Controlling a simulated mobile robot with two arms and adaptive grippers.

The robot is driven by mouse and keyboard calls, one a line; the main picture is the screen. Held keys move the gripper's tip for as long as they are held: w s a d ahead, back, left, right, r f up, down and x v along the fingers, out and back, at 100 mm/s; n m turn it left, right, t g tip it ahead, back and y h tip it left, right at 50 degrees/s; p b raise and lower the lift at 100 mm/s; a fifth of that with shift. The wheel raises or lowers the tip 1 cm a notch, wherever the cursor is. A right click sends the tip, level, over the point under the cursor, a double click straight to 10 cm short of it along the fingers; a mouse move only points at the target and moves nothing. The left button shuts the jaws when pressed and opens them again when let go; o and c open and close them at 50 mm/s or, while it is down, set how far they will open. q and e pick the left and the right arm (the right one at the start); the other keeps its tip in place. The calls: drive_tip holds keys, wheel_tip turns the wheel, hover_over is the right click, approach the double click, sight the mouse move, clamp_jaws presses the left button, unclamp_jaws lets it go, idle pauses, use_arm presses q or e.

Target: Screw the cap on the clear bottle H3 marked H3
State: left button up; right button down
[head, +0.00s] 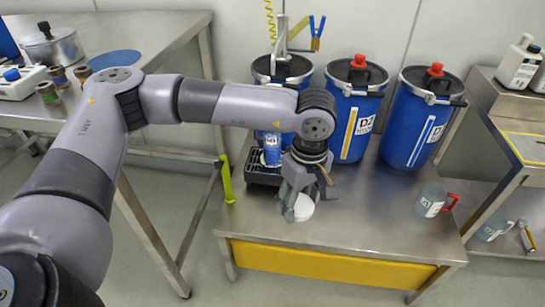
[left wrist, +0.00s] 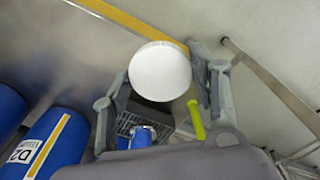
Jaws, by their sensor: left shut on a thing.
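A white round cap (head: 304,209) is between the fingers of my left gripper (head: 296,203), above the front part of the steel table. It also shows in the left wrist view (left wrist: 160,71) as a flat white disc between the two fingers. My left gripper is shut on it. A clear bottle (head: 430,200) with a red handle and a white label stands on the table's right side, apart from the gripper. Another clear bottle (head: 490,228) is on the lower shelf at the right. I cannot read for sure which one is marked H3. My right gripper is not in view.
Blue drums (head: 358,105) line the back of the steel table (head: 350,220). A small blue labelled container (head: 271,150) stands on a black grated tray (head: 262,176) behind the gripper. The table between gripper and clear bottle is free.

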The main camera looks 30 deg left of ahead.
use_arm(q)
drive_tip(key=a+m, duration=0.1)
drive_tip(key=m, duration=0.1)
drive_tip(key=a+m, duration=0.1)
drive_tip(key=m, duration=0.1)
drive_tip(key=r+m, duration=0.1)
drive_tip(key=m, duration=0.2)
drive_tip(key=shift+a, duration=0.4)
drive_tip(key=m, duration=0.1)
drive_tip(key=a+m, duration=0.1)
drive_tip(key=m, duration=0.3)
drive_tip(key=shift+a+r, duration=0.35)
drive_tip(key=shift+r, duration=0.05)
